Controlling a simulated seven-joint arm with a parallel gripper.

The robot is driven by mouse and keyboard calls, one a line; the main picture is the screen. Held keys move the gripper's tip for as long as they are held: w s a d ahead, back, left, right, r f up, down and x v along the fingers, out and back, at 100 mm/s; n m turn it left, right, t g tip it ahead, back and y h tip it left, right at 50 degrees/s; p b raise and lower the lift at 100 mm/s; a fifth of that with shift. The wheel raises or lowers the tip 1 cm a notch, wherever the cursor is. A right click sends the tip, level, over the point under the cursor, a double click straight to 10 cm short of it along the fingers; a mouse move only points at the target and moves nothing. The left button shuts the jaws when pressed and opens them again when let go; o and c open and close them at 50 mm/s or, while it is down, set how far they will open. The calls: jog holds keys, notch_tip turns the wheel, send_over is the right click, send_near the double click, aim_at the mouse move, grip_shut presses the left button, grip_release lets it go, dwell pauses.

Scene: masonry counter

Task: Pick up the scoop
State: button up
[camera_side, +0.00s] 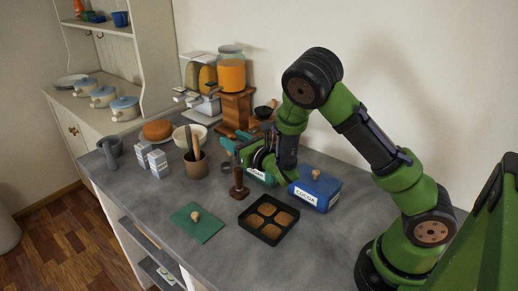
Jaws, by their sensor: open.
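I cannot pick out the scoop with certainty in the side view. A dark brown upright piece with a wide foot (238,188) stands on the counter just below my gripper (236,158); I cannot tell whether it is the scoop. My gripper reaches in from the right at the end of the green arm and points left, low above the middle of the counter. It is open, and I see nothing held in it. A brown cup (195,168) with upright utensils stands to its left. My gripper and wrist hide part of the counter behind them.
A blue cocoa box (319,190) with a wooden knob stands right of my gripper. A dark tray with four-sided wells (269,240) and a green board (193,228) lie in front. A cream bowl (181,133) and dispensers (232,75) stand behind. The front right counter is clear.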

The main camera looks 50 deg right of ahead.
aim_at(230, 154)
jog(key=shift+w+d+f, duration=0.15)
jog(key=shift+w+f, duration=0.4)
jog(key=shift+w, duration=0.2)
jog(key=shift+w+d+f, duration=0.1)
jog(key=shift+w+f, duration=0.45)
jog(key=shift+w, duration=0.15)
jog(key=shift+s+f, duration=0.1)
jog(key=shift+f, duration=0.05)
grip_shut()
